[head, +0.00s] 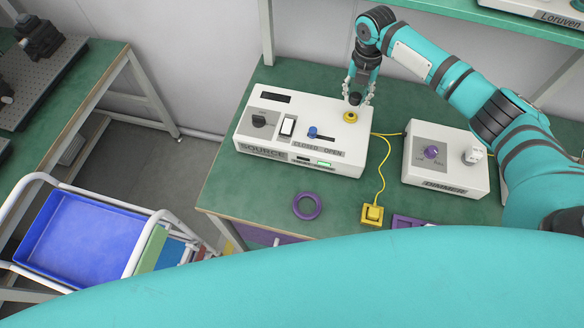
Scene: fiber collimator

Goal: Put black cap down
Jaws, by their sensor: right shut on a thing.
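The black cap (355,98) is a small dark piece between the fingertips of my right gripper (358,97). The gripper is shut on it and hangs over the right part of the white SOURCE box (255,140). The cap is just above a yellow ring-shaped port (350,117) on the box top. I cannot tell whether cap and port touch. My left gripper is not in view.
A purple ring (307,205) and a yellow block (372,215) with a yellow cable lie on the green bench (225,195). A white DIMMER box (420,180) stands right. A blue tray (80,240) is on a cart at left.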

